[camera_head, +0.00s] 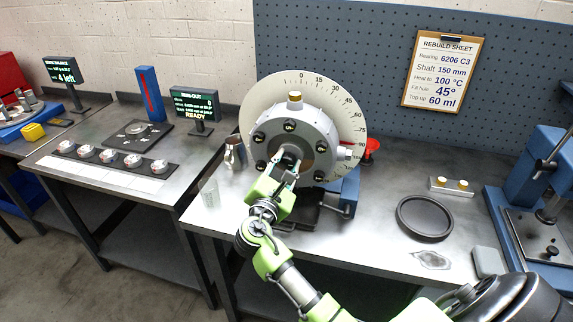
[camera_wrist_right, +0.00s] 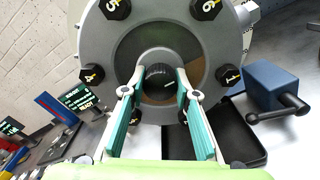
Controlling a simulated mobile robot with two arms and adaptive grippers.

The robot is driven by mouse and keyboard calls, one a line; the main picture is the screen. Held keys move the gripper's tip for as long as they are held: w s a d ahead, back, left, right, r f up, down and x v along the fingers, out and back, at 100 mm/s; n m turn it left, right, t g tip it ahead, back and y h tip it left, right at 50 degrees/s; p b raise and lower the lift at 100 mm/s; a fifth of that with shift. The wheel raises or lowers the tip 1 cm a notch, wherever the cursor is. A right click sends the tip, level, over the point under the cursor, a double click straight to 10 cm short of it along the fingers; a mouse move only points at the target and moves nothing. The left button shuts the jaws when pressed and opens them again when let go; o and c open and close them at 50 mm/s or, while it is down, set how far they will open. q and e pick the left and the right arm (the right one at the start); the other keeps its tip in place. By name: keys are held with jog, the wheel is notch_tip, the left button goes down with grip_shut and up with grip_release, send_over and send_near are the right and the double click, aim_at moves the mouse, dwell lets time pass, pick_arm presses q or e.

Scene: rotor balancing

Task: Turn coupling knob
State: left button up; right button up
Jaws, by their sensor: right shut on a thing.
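The coupling knob (camera_wrist_right: 160,83) is a dark round knob with a white mark, at the centre of the grey rotor housing (camera_wrist_right: 120,60) in the right wrist view. My right gripper (camera_wrist_right: 161,88) has its two teal-padded fingers on either side of the knob, shut on it. In the head view my right gripper (camera_head: 287,165) reaches the middle of the housing (camera_head: 318,130) from below and covers most of the knob. Numbered black bolts ring the housing, and a white degree dial (camera_head: 352,97) stands behind it. My left gripper is not in view.
A blue vise-like block with a dark handle (camera_wrist_right: 275,88) sits right of the housing. A black tray (camera_wrist_right: 242,140) lies below. A black ring (camera_head: 398,217) lies on the bench at right.

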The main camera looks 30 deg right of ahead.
jog(key=o, duration=1.1)
jog(key=v, duration=1.2)
jog(key=shift+d, duration=0.1)
